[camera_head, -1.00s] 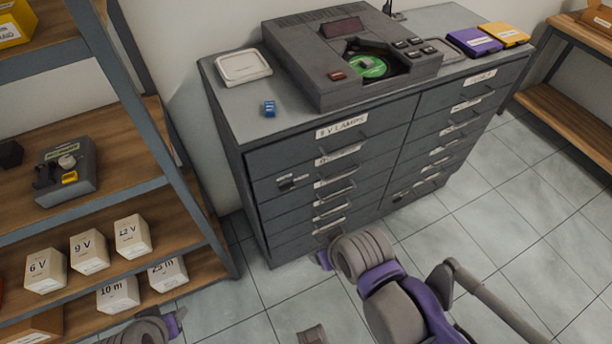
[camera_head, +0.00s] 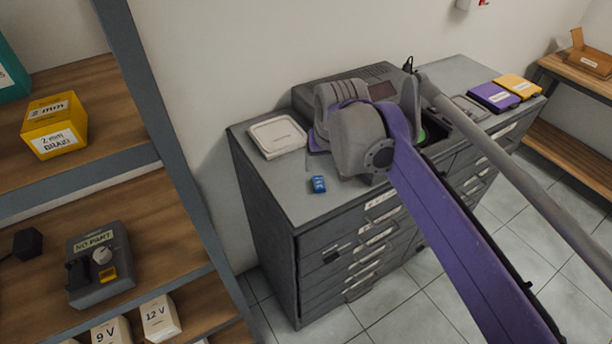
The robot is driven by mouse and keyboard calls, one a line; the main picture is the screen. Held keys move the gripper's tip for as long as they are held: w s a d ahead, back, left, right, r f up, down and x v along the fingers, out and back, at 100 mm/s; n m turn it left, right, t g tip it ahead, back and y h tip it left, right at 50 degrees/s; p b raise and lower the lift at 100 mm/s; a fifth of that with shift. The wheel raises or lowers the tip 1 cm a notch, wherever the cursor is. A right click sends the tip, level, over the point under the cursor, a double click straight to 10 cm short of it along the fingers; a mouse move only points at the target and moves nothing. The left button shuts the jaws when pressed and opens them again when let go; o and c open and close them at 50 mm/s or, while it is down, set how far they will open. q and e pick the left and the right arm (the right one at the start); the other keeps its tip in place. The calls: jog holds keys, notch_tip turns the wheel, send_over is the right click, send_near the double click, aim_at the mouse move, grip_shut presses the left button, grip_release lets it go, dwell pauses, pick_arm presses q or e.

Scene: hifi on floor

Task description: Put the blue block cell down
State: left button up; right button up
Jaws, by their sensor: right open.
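The small blue block cell (camera_head: 318,184) lies on the grey top of the drawer cabinet (camera_head: 264,171), near its front edge and in front of the white square tray. My right arm reaches in from the right over the cabinet. My right gripper (camera_head: 314,141) is mostly hidden behind its own wrist; a purple part of it shows above and behind the blue cell. It is open, and the cell lies apart from it on the surface. My left gripper is out of view.
The dark hi-fi unit (camera_head: 352,78) stands on the cabinet, partly hidden by my arm. The white tray (camera_head: 277,136) lies left of it. Purple (camera_head: 492,97) and yellow (camera_head: 518,86) cases lie at the right end. A shelf upright (camera_head: 160,130) stands to the left.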

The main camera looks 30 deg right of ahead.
send_near(319, 183)
jog(key=shift+w+d+f, duration=0.15)
jog(key=shift+d+f, duration=0.1)
jog(key=shift+f, duration=0.3)
jog(key=shift+w+d+f, duration=0.2)
jog(key=shift+d+f, duration=0.05)
jog(key=shift+f, duration=0.35)
jog(key=shift+w+f, duration=0.35)
jog(key=shift+f, duration=0.25)
jog(key=x, duration=0.4)
jog(key=shift+w+a+f, duration=0.1)
jog(key=shift+a+f, duration=0.15)
jog(key=shift+f, duration=0.05)
grip_shut()
